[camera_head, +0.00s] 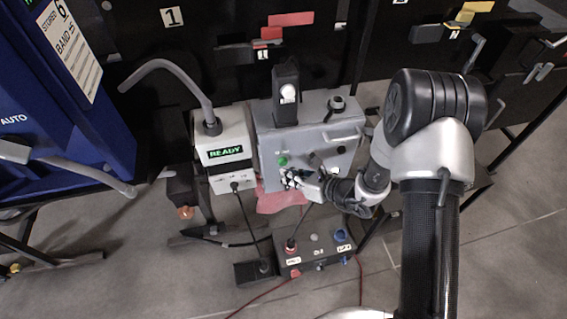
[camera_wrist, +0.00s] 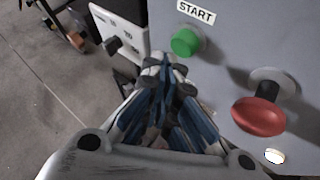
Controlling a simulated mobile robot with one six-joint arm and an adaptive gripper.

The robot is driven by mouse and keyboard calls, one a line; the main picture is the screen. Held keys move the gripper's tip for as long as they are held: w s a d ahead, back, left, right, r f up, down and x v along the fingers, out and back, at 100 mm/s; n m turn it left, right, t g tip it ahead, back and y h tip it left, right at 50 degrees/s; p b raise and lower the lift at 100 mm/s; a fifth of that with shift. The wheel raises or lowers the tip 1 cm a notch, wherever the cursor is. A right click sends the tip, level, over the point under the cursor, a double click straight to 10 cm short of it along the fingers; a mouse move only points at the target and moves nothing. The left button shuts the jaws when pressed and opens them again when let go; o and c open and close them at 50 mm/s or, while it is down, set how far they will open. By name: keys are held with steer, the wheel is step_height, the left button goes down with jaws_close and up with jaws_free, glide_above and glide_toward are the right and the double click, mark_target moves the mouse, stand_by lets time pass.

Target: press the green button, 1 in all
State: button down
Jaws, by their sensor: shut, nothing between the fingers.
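The green button (camera_wrist: 185,42) sticks out from a grey panel, under a white START label (camera_wrist: 196,11). It also shows in the head view as a small green spot (camera_head: 283,160) on the grey control box (camera_head: 318,119). My gripper (camera_wrist: 168,66) is shut and empty, its fingertips just below and left of the green button in the wrist view. In the head view my gripper (camera_head: 290,178) is at the front of the box, just below the button. I cannot tell the exact gap between fingertips and panel.
A red mushroom button (camera_wrist: 259,116) sits right of the green one on the same panel. A white box with a READY display (camera_head: 225,152) stands to the left. A small black box with several buttons (camera_head: 314,252) is below. A blue cabinet (camera_head: 62,120) stands at far left.

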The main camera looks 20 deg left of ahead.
steer(key=shift+w+a, duration=0.2)
steer(key=shift+w, duration=0.1)
